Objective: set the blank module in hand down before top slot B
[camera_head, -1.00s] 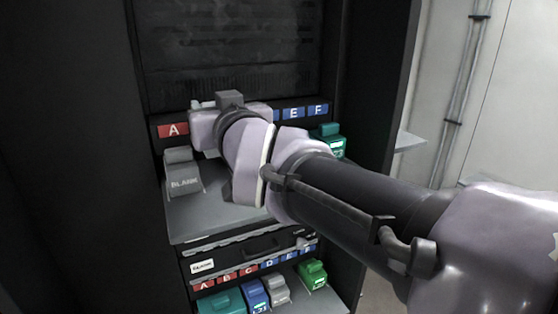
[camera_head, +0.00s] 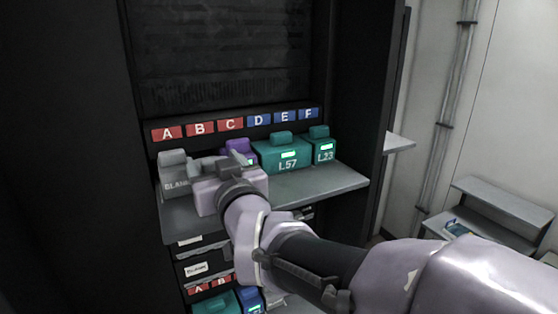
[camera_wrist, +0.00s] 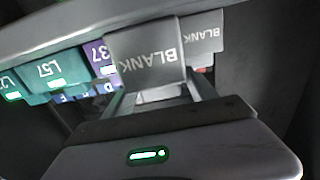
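A grey blank module (camera_wrist: 148,55) sits between the fingers of my gripper (camera_wrist: 160,97) in the wrist view, its BLANK lettering upside down. The fingers appear closed on its raised grip. In the head view my gripper (camera_head: 208,166) is low over the shelf, in front of the A and B labels, and largely hides the held module. Whether the module touches the shelf is unclear. Top slot B's red label (camera_head: 199,128) is clear to see above the gripper. The space below it is partly covered by my gripper.
Another blank module (camera_head: 173,176) stands left, under A. A purple module (camera_head: 240,148) stands right, under C, then teal L57 (camera_head: 283,155) and teal L23 (camera_head: 322,148). The shelf (camera_head: 320,184) is bare in front of these. A lower labelled row is below.

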